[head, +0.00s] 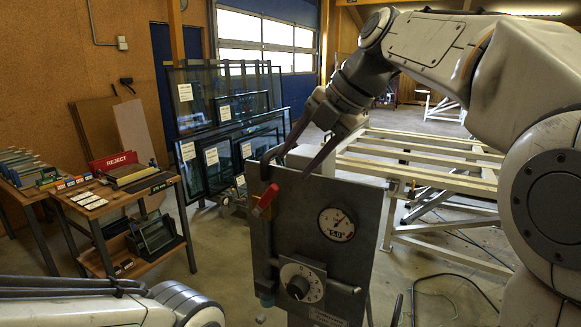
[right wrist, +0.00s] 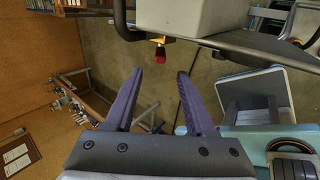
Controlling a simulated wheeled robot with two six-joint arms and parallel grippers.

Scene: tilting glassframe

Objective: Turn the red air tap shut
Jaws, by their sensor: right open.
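The red air tap (head: 265,200) is on a dark vertical pipe at the left edge of a grey control panel (head: 358,265). Its red lever slants in the head view, upper end to the right. In the right wrist view the red tap (right wrist: 158,56) shows small, below a brass-coloured piece, just beyond the fingertips and between their lines. My right gripper (head: 289,167) is open and empty near the panel's top edge, above the tap; its two dark purple fingers (right wrist: 159,75) are apart, not visibly touching it. My left gripper is out of view.
The panel also carries a round gauge (head: 337,224) and a dial knob (head: 299,285). A pale frame table (head: 425,150) stands behind to the right. Glass frames (head: 215,160) lean at the back. A workbench with a red REJECT sign (head: 113,161) stands left.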

